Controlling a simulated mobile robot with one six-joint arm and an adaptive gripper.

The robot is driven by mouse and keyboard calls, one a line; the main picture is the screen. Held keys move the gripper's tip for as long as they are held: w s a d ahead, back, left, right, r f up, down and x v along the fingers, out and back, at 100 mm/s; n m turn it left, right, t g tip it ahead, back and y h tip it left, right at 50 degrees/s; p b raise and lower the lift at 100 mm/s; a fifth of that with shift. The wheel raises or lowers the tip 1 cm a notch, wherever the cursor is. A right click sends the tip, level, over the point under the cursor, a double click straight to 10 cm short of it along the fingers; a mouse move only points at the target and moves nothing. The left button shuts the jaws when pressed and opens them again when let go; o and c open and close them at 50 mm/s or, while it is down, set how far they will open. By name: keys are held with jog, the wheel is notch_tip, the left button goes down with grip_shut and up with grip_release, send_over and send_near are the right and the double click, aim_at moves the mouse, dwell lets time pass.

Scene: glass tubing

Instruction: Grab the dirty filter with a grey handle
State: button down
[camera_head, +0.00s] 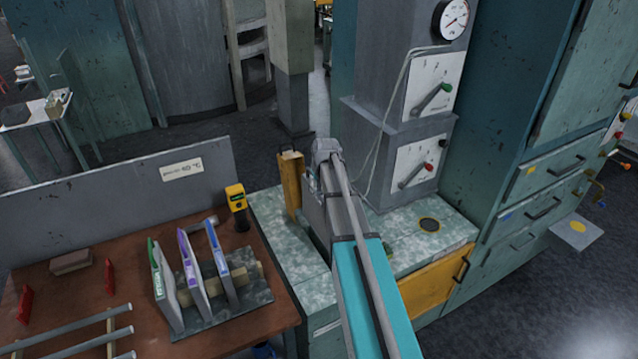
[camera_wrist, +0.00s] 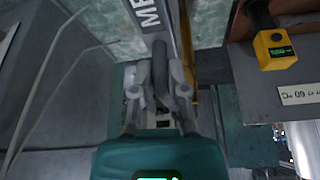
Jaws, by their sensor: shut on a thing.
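My gripper (camera_wrist: 159,88) is shut on the dark grey handle of a filter (camera_wrist: 148,18) in the wrist view. The filter is a grey panel with large dark letters, partly cut off by the picture's top edge. In the head view my gripper (camera_head: 325,152) is at the far end of the arm, over the mottled green top of the machine. A grey panel (camera_head: 314,207), which looks like the same filter, stands upright beneath it. My arm hides part of it, so I cannot tell how deep it sits.
A rack (camera_head: 250,312) on the brown table (camera_head: 95,258) at left holds filters with green, purple and blue handles. A yellow device (camera_head: 236,197) stands behind it. An upright yellow panel (camera_head: 291,180) is close left of my gripper. The grey column (camera_head: 400,110) is close right.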

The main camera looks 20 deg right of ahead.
jog(key=shift+r+p, duration=0.75)
jog(key=shift+r, duration=0.35)
